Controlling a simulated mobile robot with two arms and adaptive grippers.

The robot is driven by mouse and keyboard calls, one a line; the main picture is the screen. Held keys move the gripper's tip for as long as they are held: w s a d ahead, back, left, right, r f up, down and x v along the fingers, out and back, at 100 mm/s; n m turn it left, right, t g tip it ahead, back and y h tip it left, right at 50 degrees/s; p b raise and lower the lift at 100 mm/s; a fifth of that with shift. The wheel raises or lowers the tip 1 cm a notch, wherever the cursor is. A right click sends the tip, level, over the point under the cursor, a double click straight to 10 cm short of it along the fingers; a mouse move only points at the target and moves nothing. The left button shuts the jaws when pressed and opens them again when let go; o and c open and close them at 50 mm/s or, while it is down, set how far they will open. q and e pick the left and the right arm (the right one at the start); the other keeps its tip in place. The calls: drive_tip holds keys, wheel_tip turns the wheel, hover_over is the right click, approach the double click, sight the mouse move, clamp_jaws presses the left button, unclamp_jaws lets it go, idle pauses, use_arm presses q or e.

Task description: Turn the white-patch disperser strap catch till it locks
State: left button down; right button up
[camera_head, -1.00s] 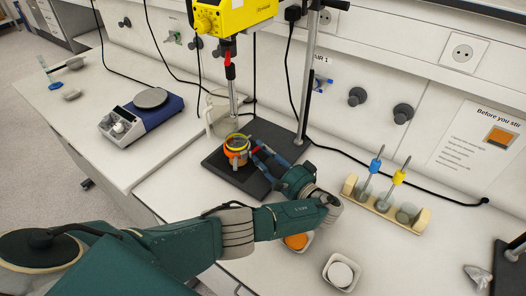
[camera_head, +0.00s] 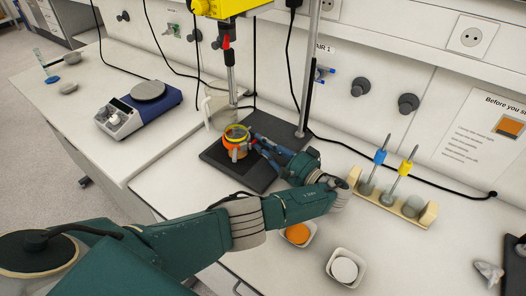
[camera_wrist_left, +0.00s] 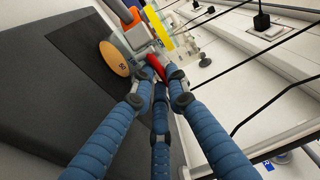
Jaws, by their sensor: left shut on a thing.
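The yellow disperser (camera_head: 222,6) hangs on a metal stand with its shaft pointing down. Below it, a jar (camera_head: 236,152) with an orange band and a yellow ring stands on the dark base plate (camera_head: 215,157). My left gripper (camera_head: 254,142) reaches the jar's right side. In the left wrist view its blue fingers (camera_wrist_left: 158,80) are closed around the end of a red catch (camera_wrist_left: 155,66) beside the jar. A round orange face (camera_wrist_left: 114,59) with a dark marking is next to it. The fingers partly hide the catch, and I cannot make out a white patch. My right gripper is out of view.
A wooden rack (camera_head: 387,203) with blue- and yellow-collared tools stands to the right. Dishes with an orange disc (camera_head: 298,234) and a white disc (camera_head: 344,270) are in front. A clear pitcher (camera_head: 215,108) stands behind the jar. A blue-sided scale (camera_head: 145,106) is at left. Cables hang behind.

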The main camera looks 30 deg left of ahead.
use_arm(q)
drive_tip(key=c, duration=1.7)
unclamp_jaws()
drive_tip(key=shift+d, duration=0.1)
drive_tip(key=shift+v, duration=3.7)
drive_tip(key=shift+w, duration=0.1)
drive_tip(key=shift+r, duration=0.15)
